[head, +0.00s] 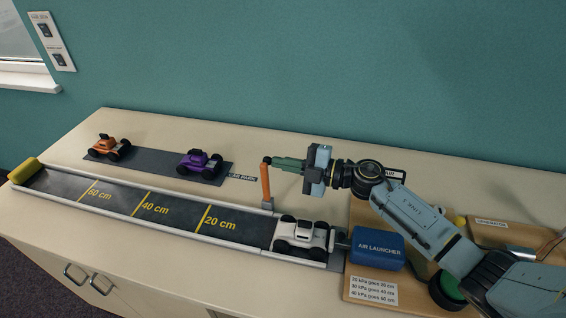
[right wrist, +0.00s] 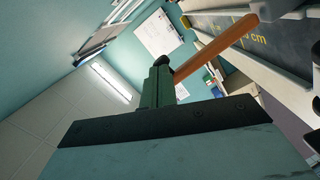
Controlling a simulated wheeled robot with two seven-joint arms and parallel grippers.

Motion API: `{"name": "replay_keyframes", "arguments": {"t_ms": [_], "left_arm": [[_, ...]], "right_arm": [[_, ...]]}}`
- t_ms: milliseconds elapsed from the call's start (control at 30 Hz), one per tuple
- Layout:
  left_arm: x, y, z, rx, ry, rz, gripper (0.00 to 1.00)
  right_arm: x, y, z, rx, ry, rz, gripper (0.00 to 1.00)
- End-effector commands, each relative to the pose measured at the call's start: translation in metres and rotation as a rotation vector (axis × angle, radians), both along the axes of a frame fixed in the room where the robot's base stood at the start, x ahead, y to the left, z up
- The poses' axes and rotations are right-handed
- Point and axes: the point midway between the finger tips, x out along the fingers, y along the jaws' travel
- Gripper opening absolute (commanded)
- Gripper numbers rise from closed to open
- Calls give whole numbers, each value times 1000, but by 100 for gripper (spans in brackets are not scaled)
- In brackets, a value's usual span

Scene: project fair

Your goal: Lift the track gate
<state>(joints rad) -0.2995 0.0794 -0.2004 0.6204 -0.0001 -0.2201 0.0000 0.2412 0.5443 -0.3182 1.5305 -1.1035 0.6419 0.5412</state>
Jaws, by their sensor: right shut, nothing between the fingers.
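The track gate is an orange bar (head: 265,182) on a small grey bracket at the track's far wall. It stands nearly upright, with a dark knob at its top. The orange bar (right wrist: 215,48) also shows in the right wrist view. My right gripper (head: 275,161) is shut with nothing held; its green fingertips are at the knob end of the bar. I cannot tell whether they touch it. A white car (head: 300,234) sits on the dark track (head: 170,212) at its right end, beside the gate. My left gripper is not in view.
A blue air launcher (head: 377,249) on a wooden board stands right of the white car. An orange car (head: 109,148) and a purple car (head: 199,163) stand on a dark mat behind the track. A yellow roll (head: 25,171) lies at the track's left end.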

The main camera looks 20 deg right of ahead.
Motion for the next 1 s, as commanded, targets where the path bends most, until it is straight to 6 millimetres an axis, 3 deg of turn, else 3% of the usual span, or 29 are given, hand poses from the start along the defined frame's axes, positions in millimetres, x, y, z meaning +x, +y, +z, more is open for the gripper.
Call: {"name": "replay_keyframes", "arguments": {"t_ms": [133, 633, 1000], "left_arm": [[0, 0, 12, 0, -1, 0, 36], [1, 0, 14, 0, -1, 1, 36], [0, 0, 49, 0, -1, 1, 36]], "right_arm": [[11, -8, 2, 46, 71, -3, 0], [14, -10, -1, 70, 104, -1, 0], [-12, -10, 16, 68, 109, 15, 0]]}}
